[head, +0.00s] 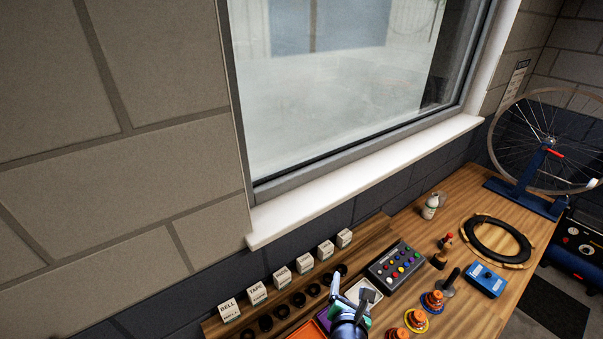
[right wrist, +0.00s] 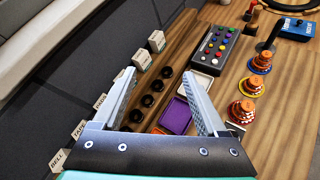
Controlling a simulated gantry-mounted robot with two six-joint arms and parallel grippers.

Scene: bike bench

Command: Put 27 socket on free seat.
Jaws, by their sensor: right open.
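My right gripper (head: 349,297) is open over the bench. In the right wrist view its two fingers (right wrist: 160,82) are spread, with nothing held between them. Between and beyond the fingers is a row of small round black pieces (right wrist: 157,86) on a wooden strip; the row also shows in the head view (head: 298,300). I cannot read any size marks, so I cannot tell which thing is the 27 socket or which seat is free. Several orange stacked pieces on coloured round bases (head: 434,301) stand to the right of the gripper. My left gripper is not in view.
Labelled boxes (head: 281,277) line the wooden strip by the wall. A white tray (right wrist: 200,81) and purple tray (right wrist: 176,117) lie near the fingers. A box with coloured knobs (head: 395,266), a blue box (head: 486,280), a black ring (head: 499,241) and a wheel stand (head: 530,187) are farther off.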

